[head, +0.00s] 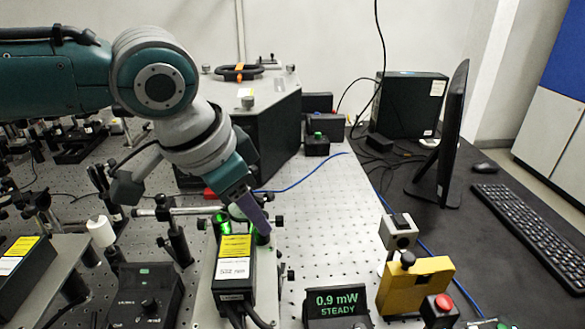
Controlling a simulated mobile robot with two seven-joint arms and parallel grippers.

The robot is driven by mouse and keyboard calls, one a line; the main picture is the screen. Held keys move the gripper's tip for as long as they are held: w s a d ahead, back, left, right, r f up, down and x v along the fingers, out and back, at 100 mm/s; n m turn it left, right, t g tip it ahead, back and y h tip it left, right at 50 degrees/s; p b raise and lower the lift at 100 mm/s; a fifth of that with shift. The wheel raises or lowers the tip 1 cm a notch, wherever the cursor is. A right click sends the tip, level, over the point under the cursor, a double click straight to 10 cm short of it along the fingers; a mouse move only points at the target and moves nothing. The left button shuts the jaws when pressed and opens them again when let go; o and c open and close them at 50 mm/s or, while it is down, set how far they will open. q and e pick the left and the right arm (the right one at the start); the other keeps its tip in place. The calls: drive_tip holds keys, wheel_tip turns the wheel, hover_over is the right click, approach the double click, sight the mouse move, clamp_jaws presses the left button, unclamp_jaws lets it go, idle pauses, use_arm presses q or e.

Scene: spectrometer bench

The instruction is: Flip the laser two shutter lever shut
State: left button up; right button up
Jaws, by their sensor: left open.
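A black laser box (233,283) with yellow and white labels stands at the bottom centre of the head view. Green light glows at its far end. I cannot read whether its label says laser two. My left gripper (258,225) reaches down to the right of the glow, its purple finger close to the far end of the box. It is open, but only one finger shows clearly. I cannot make out the shutter lever or whether the finger touches it; the gripper may cover it. My right gripper is out of view.
A display (338,304) reads 0.9 mW STEADY. A yellow block (416,285), a red button box (440,308) and a black controller (146,296) stand nearby. Posts and a second laser box (22,268) crowd the left. The perforated table (320,215) is mostly clear right of the gripper.

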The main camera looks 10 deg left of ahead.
use_arm(q)
clamp_jaws()
idle(0.3)
drive_tip(key=shift+s+a+h+p, duration=0.15)
drive_tip(key=shift+a+h+p, duration=0.15)
drive_tip(key=shift+h+p, duration=0.1)
drive_tip(key=shift+a+t+h, duration=0.25)
drive_tip(key=shift+t+h, duration=0.15)
drive_tip(key=shift+h, duration=0.4)
unclamp_jaws()
